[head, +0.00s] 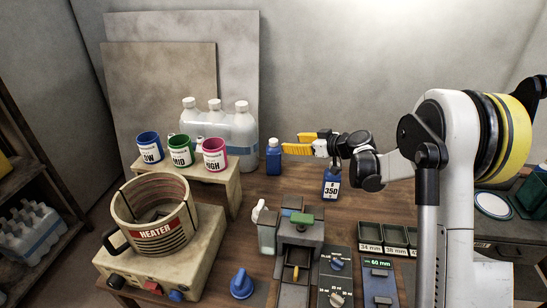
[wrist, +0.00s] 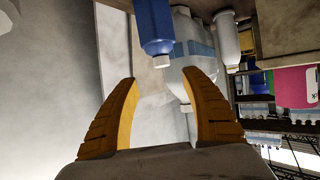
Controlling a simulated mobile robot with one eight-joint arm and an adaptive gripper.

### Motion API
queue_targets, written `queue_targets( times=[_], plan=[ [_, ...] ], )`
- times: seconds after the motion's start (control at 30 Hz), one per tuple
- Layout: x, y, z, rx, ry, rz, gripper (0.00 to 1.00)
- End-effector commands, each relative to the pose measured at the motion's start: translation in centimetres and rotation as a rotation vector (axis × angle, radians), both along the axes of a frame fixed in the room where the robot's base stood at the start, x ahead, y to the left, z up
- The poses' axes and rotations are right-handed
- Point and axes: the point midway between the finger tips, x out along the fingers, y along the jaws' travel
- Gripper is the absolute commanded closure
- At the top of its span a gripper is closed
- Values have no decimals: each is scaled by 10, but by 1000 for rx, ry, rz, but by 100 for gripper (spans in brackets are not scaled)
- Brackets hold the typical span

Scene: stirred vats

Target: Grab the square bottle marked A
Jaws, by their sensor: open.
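A blue square bottle (head: 273,160) with a white cap stands on the wooden table, right of the large clear bottles. No letter A can be read on it. A blue bottle also hangs upside down at the top of the wrist view (wrist: 155,25), its cap pointing down between the finger directions. My gripper (head: 288,143) is open and empty, its yellow fingers pointing left towards the blue bottle at about cap height. In the wrist view my gripper (wrist: 161,80) has the bottle beyond its fingertips. A second blue bottle (head: 331,187), labelled 350, stands below my wrist.
A wooden stand (head: 228,188) holds blue, green and pink cups. Large clear bottles (head: 243,132) stand behind it. A heater pot (head: 155,231) is at front left.

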Motion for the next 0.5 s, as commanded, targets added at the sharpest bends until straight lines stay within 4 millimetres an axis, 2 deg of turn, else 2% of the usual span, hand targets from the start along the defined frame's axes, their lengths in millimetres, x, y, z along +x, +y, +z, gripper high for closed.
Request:
queue_targets(
  times=[0.3, 0.5],
  plan=[
    [30, 32, -21, -1, 0, 3, 45],
    [40, 43, -27, -1, 0, 1, 45]
  ],
)
